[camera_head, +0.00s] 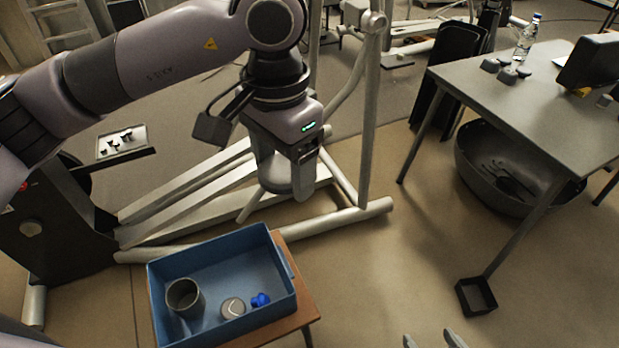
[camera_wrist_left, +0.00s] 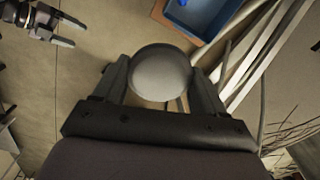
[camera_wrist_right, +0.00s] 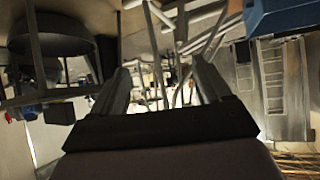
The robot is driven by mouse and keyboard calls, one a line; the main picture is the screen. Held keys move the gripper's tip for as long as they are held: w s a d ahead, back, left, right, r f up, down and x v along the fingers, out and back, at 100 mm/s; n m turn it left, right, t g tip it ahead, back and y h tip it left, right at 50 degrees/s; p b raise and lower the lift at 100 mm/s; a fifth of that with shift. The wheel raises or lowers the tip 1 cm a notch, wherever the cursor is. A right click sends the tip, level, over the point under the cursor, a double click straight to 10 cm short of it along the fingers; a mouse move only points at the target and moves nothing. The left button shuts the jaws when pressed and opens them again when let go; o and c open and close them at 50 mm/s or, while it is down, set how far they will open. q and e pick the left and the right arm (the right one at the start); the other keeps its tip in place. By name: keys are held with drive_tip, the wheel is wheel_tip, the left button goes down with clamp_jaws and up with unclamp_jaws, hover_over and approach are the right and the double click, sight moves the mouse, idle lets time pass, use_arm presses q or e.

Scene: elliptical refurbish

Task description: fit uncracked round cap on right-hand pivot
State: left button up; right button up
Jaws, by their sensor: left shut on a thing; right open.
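My left gripper (camera_head: 300,180) hangs over the pale frame of the elliptical machine (camera_head: 180,205). In the left wrist view its two fingers (camera_wrist_left: 163,85) are shut on a smooth grey round cap (camera_wrist_left: 160,70); no crack shows on the side I see. Another round cap (camera_head: 233,308), with a pale curved line across it, lies in the blue tray (camera_head: 222,248). A round joint (camera_head: 373,21) tops the upright post; I cannot tell whether it is the right-hand pivot. My right gripper (camera_head: 430,342) is open and empty at the bottom edge of the head view.
The tray, on a wooden stool (camera_head: 300,318), also holds a grey cup (camera_head: 185,298) and a small blue item (camera_head: 260,300). A grey table (camera_head: 530,95) stands at right over a dark tub (camera_head: 470,170).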

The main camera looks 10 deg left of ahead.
use_arm(q)
drive_tip(key=a+r+n, duration=0.1)
drive_tip(key=a+r, duration=0.1)
drive_tip(key=a+r+n, duration=0.1)
drive_tip(key=shift+s+n, duration=0.25)
drive_tip(key=shift+n, duration=0.05)
use_arm(e)
drive_tip(key=shift+o, duration=0.3)
drive_tip(key=o, duration=0.4)
drive_tip(key=w+a+r+t+y, duration=0.15)
drive_tip(key=w+a+r, duration=0.35)
drive_tip(key=w+r, duration=0.5)
wheel_tip(320, 180, up, 30)
drive_tip(key=n+g+y, duration=0.6)
drive_tip(key=n+y, duration=0.3)
drive_tip(key=n, duration=0.2)
hover_over(263, 173)
drive_tip(key=s+d, duration=0.5)
drive_tip(key=d, duration=0.5)
use_arm(q)
drive_tip(key=shift+s+a+r+n, duration=0.1)
drive_tip(key=shift+a+r+n, duration=0.3)
drive_tip(key=shift+r, duration=0.05)
use_arm(e)
drive_tip(key=x, duration=1.2)
drive_tip(key=shift+w+d+f, duration=0.1)
drive_tip(key=shift+f, duration=0.2)
